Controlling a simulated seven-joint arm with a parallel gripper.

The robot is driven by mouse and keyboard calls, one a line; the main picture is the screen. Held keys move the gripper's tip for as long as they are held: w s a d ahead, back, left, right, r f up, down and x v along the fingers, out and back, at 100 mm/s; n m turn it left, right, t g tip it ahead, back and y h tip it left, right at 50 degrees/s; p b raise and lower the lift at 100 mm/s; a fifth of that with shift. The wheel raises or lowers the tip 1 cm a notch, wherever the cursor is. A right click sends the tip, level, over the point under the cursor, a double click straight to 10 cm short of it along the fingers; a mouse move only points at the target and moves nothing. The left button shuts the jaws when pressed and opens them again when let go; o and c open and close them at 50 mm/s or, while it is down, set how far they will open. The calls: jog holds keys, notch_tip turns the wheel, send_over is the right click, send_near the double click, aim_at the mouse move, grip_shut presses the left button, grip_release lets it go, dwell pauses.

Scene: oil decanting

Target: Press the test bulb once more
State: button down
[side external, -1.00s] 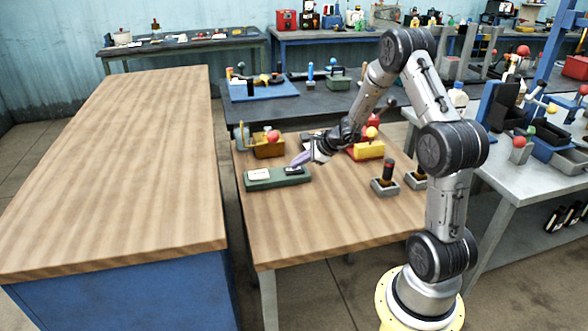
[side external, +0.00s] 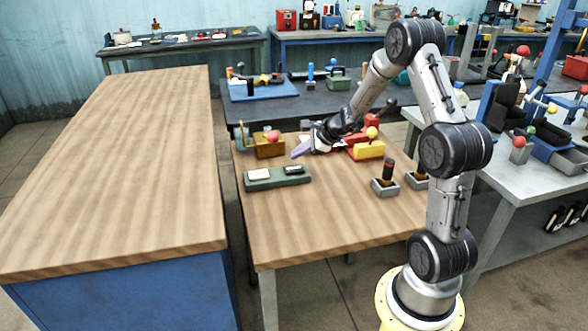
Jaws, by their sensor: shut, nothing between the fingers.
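A green base (side external: 277,181) lies on the wooden table, with a white pad (side external: 259,174) on its left and a black piece (side external: 293,169) on its right. I cannot tell which of these is the test bulb. My gripper (side external: 298,153), with pale lavender fingers, is shut and empty. It appears behind and above the black piece, apart from it, and right of the ochre box.
Two dark-handled items stand in grey bases (side external: 385,187) at the table's right, partly behind my arm. The front of the wooden table (side external: 310,228) is clear. A large bare wooden bench (side external: 120,170) stands to the left.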

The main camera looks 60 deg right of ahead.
aim_at(298, 169)
jog(key=shift+r, duration=1.6)
